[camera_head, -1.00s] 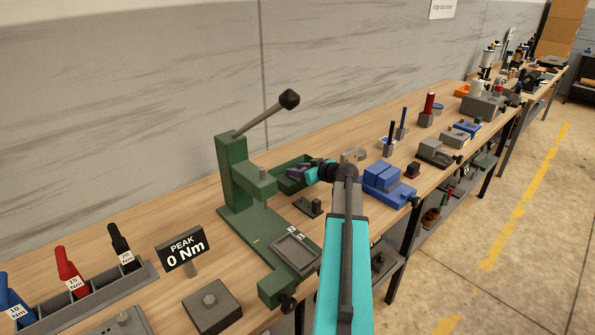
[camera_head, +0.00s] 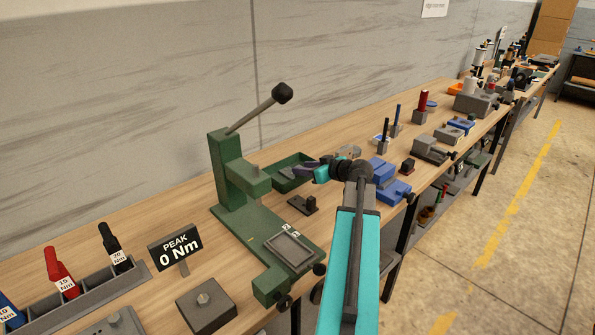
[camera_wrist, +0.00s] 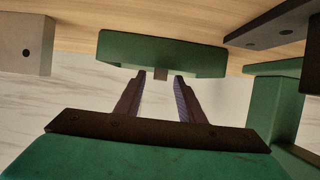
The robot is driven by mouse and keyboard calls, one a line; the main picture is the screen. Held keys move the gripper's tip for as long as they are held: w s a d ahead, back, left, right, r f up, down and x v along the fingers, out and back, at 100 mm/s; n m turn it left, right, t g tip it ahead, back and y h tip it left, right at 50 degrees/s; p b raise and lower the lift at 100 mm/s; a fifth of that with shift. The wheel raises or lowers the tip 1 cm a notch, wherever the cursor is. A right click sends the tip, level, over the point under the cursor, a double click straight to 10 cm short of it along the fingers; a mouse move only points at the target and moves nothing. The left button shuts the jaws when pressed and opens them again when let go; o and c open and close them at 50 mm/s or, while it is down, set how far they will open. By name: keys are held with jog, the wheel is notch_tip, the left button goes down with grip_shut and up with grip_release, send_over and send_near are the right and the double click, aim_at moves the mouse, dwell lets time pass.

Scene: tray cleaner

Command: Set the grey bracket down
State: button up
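My gripper (camera_head: 304,168) is over the green tray (camera_head: 282,185) beside the press. In the wrist view, the two dark fingers of my gripper (camera_wrist: 160,76) stand apart with pale wall showing between them. The green tray (camera_wrist: 160,50) lies beyond the tips. A small brown piece shows at the tray's edge between the tips, with gaps on both sides. A grey block with a hole (camera_wrist: 25,48) stands beside the tray; a grey piece behind my arm (camera_head: 348,152) may be the same one. I cannot tell for sure which thing is the grey bracket.
The green press (camera_head: 232,170) with its long lever stands left of the tray. A dark fixture (camera_head: 303,204) lies in front of the tray. A blue vise (camera_head: 392,188) is right of my arm. A "PEAK 0 Nm" sign (camera_head: 175,248) stands at front left.

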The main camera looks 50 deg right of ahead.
jog(key=shift+b+v, duration=0.35)
jog(key=shift+v, duration=2)
jog(key=shift+s, duration=0.1)
